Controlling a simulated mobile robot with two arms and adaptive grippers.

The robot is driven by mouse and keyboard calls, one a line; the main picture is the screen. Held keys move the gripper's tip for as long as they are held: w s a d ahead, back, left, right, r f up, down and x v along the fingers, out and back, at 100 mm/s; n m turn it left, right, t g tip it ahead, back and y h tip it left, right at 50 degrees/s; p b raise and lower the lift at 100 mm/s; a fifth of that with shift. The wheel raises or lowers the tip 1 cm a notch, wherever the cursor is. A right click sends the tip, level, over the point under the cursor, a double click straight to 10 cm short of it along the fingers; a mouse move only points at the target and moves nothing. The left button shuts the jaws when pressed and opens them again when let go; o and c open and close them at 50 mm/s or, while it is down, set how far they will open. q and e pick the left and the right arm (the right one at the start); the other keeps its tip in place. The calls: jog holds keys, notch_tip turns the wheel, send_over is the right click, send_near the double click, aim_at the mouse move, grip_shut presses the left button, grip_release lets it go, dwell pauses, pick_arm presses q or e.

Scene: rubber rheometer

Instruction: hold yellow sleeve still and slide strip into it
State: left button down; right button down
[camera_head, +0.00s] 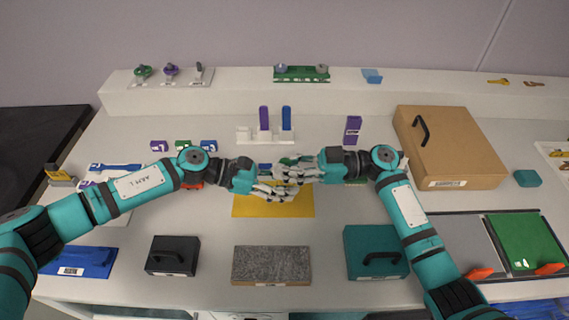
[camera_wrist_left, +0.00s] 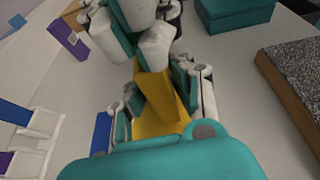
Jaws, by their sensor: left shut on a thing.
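The yellow sleeve (camera_wrist_left: 155,88) stands out between the fingers of my left gripper (camera_wrist_left: 165,100) in the left wrist view. In the head view my left gripper (camera_head: 281,191) is the lower one, over a yellow mat (camera_head: 258,208), shut on the sleeve, which its fingers largely hide there. My right gripper (camera_head: 292,170) is just above it in the head view. In the left wrist view my right gripper (camera_wrist_left: 132,38) is close to the sleeve's upper end. I cannot make out a strip; my right fingers may hide it.
A white stand (camera_head: 270,136) behind the grippers holds a purple and a blue upright piece. A grey rough block (camera_head: 271,265), a black box (camera_head: 173,256) and a teal box (camera_head: 374,252) are at the front. A cardboard box (camera_head: 455,155) is at the right.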

jog(key=shift+f, duration=0.45)
jog(key=c, duration=1.4)
grip_release()
jog(key=shift+f, duration=0.1)
notch_tip(320, 180, up, 10)
jog(key=shift+r, duration=0.25)
pick_arm(q)
jog(key=c, duration=1.1)
grip_release()
jog(key=shift+a, duration=0.1)
